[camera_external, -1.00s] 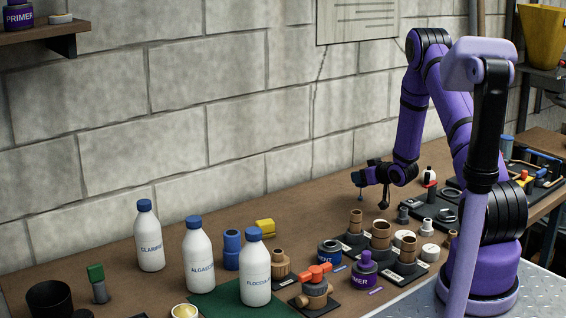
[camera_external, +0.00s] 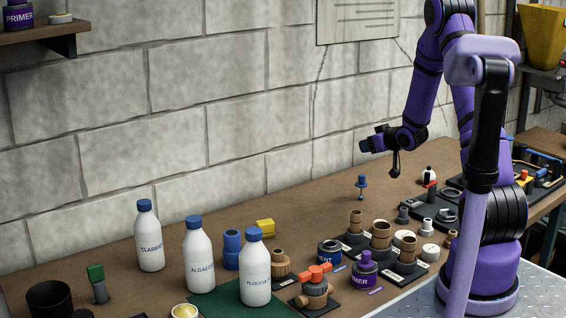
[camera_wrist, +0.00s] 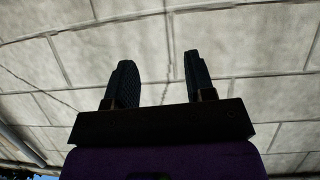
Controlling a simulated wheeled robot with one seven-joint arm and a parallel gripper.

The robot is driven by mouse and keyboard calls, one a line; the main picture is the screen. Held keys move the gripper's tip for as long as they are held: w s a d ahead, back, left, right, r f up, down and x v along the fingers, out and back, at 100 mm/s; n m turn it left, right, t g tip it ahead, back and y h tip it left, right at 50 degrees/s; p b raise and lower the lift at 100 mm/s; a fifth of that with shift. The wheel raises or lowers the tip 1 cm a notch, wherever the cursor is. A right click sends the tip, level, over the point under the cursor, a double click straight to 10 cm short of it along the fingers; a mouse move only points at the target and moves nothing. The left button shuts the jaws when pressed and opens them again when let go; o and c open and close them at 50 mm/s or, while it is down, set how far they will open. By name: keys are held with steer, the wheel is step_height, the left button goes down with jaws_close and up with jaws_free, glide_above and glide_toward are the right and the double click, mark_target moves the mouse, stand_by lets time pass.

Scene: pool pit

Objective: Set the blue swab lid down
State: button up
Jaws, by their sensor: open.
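The lid is not in the wrist view.
Brown fittings (camera_external: 381,235) stand on black plates in front of the lid. White bottles (camera_external: 199,258) stand at the left. The bench left of the lid is clear.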

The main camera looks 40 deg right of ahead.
steer(key=s+a+r+g+h, duration=0.1)
steer(key=s+a+r, duration=0.3)
steer(key=r, duration=0.2)
steer(key=s+a+r+g, duration=0.1)
steer(key=s+a+r, duration=0.25)
steer(key=r, duration=0.35)
steer(key=s+a+r+g+h, duration=0.1)
steer(key=s+a+r+g, duration=0.1)
steer(key=s+a+r, duration=0.3)
steer(key=s+a+r+g+y, duration=0.1)
steer(key=s+a, duration=0.3)
steer(key=s, duration=0.4)
steer(key=s+a+r+g, duration=0.1)
steer(key=s+a+r, duration=0.2)
steer(key=s, duration=0.6)
steer(key=s+a+r+g+y, duration=0.1)
steer(key=s+a+r, duration=0.1)
steer(key=s+a, duration=0.3)
steer(key=s, duration=0.4)
steer(key=shift+s+a+r+g+y, duration=0.15)
steer(key=shift+r+g+y, duration=0.15)
steer(key=shift+g, duration=0.1)
